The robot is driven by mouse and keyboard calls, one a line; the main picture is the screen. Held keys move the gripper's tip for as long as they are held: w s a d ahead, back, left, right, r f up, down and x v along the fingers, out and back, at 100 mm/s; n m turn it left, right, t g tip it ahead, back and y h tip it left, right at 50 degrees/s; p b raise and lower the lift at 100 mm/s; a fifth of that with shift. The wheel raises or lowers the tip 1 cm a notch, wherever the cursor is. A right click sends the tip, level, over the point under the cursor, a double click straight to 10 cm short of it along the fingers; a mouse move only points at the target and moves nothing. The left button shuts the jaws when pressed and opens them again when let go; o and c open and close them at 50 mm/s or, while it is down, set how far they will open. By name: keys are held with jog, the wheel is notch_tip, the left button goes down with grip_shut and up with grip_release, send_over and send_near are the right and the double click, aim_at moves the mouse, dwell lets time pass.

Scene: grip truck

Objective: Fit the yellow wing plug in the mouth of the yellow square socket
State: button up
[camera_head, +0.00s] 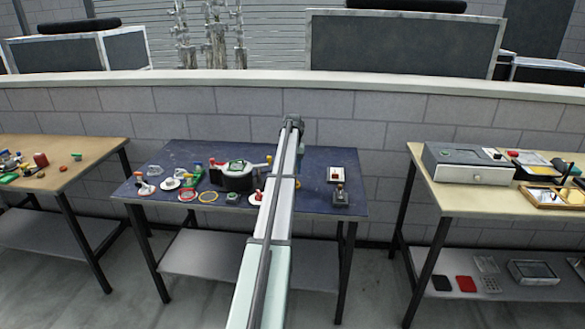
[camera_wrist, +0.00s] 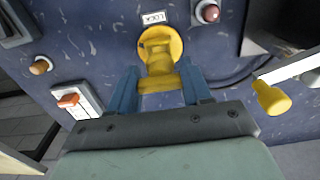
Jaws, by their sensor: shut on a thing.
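In the wrist view my gripper (camera_wrist: 160,72) has its two blue fingers on either side of a yellow piece, which I take to be the yellow wing plug (camera_wrist: 161,82). The gripper is shut on it. A rounded yellow form (camera_wrist: 158,42) lies just beyond the fingertips, in line with the plug. I cannot tell whether it is part of the plug or a separate thing. I cannot make out a yellow square socket for certain.
The blue table (camera_head: 310,202) holds a dark round device (camera_head: 237,178) and several small parts left of my arm. A yellow-knobbed lever (camera_wrist: 272,98) is close right of my gripper.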

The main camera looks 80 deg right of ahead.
jog(key=shift+f, duration=1.25)
dwell(1.8)
jog(key=o, duration=1.5)
jog(key=shift+r, duration=3.75)
